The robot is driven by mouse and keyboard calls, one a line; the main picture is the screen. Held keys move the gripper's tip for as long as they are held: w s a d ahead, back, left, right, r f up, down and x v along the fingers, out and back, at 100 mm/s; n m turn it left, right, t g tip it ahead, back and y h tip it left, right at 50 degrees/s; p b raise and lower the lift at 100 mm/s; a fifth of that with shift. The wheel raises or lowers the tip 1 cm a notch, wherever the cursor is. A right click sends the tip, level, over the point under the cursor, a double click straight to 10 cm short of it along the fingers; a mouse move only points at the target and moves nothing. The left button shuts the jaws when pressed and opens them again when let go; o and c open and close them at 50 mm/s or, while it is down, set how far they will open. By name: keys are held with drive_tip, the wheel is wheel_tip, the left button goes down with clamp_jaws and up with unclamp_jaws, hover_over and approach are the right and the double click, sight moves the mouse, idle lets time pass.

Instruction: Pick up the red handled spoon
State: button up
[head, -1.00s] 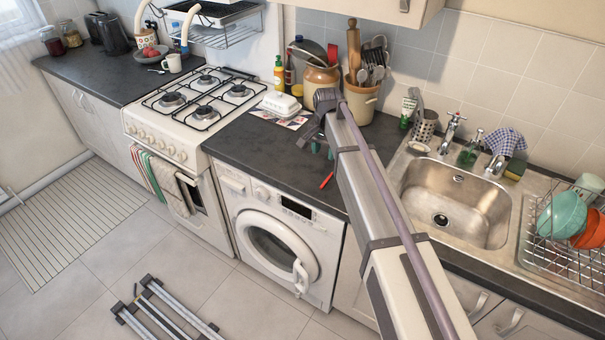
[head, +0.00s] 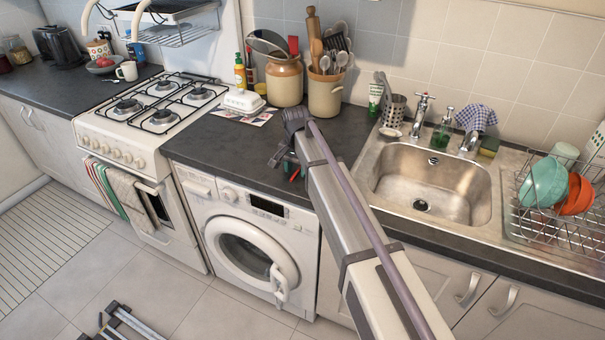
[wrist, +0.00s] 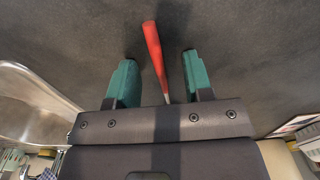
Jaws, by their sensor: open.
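The red handle of the spoon (wrist: 153,48) lies on the dark worktop in the wrist view. It points away from my gripper, and its lower end narrows to a thin part between the fingers. The spoon's bowl is hidden. My gripper (wrist: 160,62) has its two green fingers apart, one on each side of the handle, with gaps showing on both sides. In the head view my gripper (head: 291,172) is low over the worktop above the washing machine, and only a small bit of red shows by the fingers.
The sink (head: 425,185) is right of my arm. A utensil crock (head: 325,98) and a brown jar (head: 284,82) stand behind my gripper. A white butter dish (head: 244,101) is at the back left, near the stove (head: 155,105). The worktop left of my gripper is clear.

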drive_tip(key=shift+r, duration=0.15)
clamp_jaws()
drive_tip(key=shift+r, duration=0.1)
